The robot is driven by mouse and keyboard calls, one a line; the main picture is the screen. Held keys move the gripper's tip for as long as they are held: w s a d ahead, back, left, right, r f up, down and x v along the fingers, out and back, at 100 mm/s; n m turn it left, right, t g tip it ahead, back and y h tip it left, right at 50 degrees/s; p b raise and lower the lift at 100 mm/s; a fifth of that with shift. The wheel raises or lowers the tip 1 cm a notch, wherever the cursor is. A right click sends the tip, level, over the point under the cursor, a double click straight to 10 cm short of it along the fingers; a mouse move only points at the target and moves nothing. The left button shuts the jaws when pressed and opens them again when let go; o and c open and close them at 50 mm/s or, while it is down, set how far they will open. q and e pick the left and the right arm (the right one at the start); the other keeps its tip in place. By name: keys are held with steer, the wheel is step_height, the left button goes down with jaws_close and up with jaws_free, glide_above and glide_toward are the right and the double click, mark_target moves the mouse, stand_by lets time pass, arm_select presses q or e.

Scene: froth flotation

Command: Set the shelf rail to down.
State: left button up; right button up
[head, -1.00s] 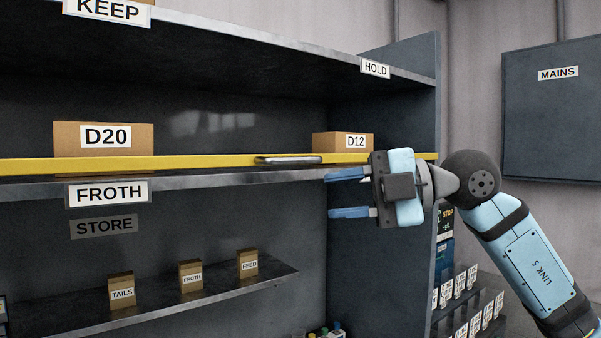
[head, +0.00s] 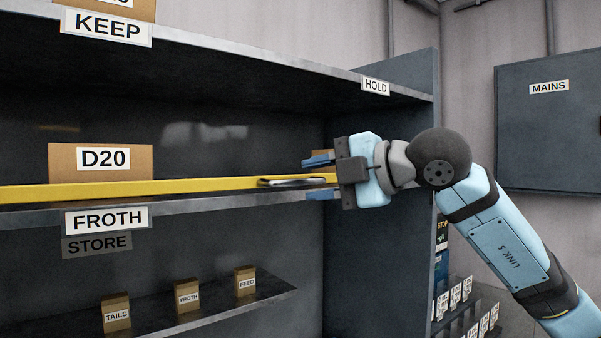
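The yellow shelf rail (head: 130,189) runs across the front of the middle shelf, just above the shelf's front edge. It carries a grey metal handle (head: 290,182) toward its right part. My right gripper (head: 310,178) is at the right end of this handle. Its blue fingers are apart, one above the rail and one below it, and they are not closed on it. Whether they touch the handle is unclear. The gripper hides the right end of the rail. My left gripper is not in view.
A D20 box (head: 101,162) stands behind the rail on the middle shelf. The HOLD label (head: 376,86) is on the upper shelf edge. Boxes labelled TAILS (head: 116,315), FROTH (head: 187,296) and FEED (head: 245,282) stand on the lower shelf. A side panel (head: 408,105) closes the shelf's right side.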

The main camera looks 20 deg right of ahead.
mark_target(305, 183)
steer(key=shift+p+x, duration=0.3)
steer(key=shift+x, duration=1.3)
jaws_close()
steer(key=shift+f, duration=0.15)
